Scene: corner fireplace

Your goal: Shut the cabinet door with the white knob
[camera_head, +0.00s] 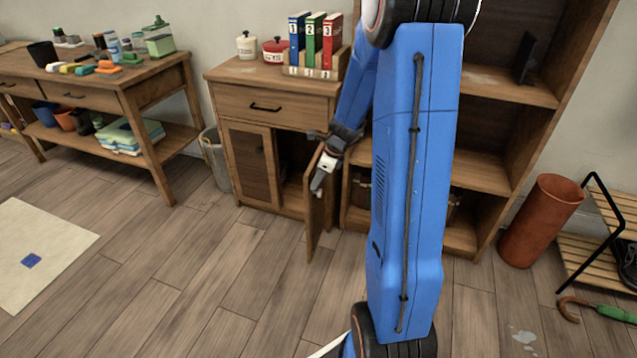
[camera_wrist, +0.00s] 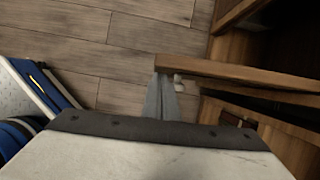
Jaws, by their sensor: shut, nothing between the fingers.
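The cabinet (camera_head: 270,100) stands against the wall. Its right door (camera_head: 313,222) is swung wide open into the room, and the dark inside shows behind it. My gripper (camera_head: 317,185) is at the upper part of this door near its free edge, on its outer face. In the wrist view the shut, empty fingers (camera_wrist: 162,98) are right beside the door's edge (camera_wrist: 235,74). A small pale knob (camera_wrist: 178,81) shows on the door next to the fingertips; whether they touch it I cannot tell. The left door (camera_head: 249,165) is shut and has a dark knob.
A shelf unit (camera_head: 485,172) stands close to the right of the cabinet, behind my arm. A grey bin (camera_head: 215,158) stands to the left, beside a workbench (camera_head: 150,75). A drawer (camera_head: 270,106) above the doors is shut. The wooden floor before the cabinet is clear.

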